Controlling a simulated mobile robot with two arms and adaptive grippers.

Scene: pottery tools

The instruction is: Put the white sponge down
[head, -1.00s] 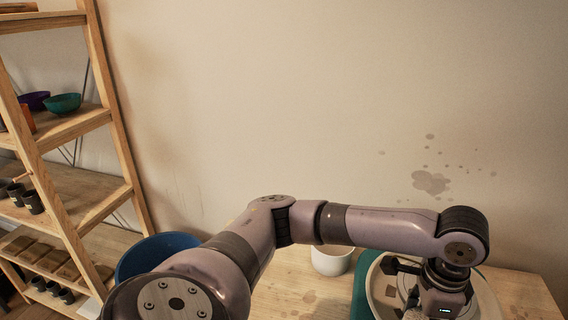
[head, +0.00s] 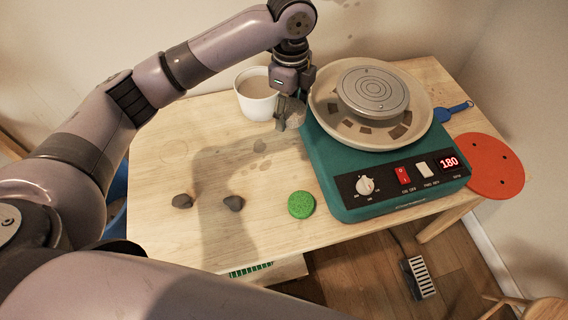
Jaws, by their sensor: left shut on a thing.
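My left gripper (head: 288,112) reaches down from above, between the white cup and the pottery wheel. It is shut on the white sponge (head: 296,119), which looks pale grey and is partly hidden by the fingers. The sponge is close to the left edge of the wheel's basin. I cannot tell whether it touches the table. The wooden table (head: 220,160) has bare wood below and left of the gripper. My right gripper is not in view.
A white cup (head: 254,106) of cloudy liquid stands just left of the gripper. The green pottery wheel (head: 335,178) stands right.

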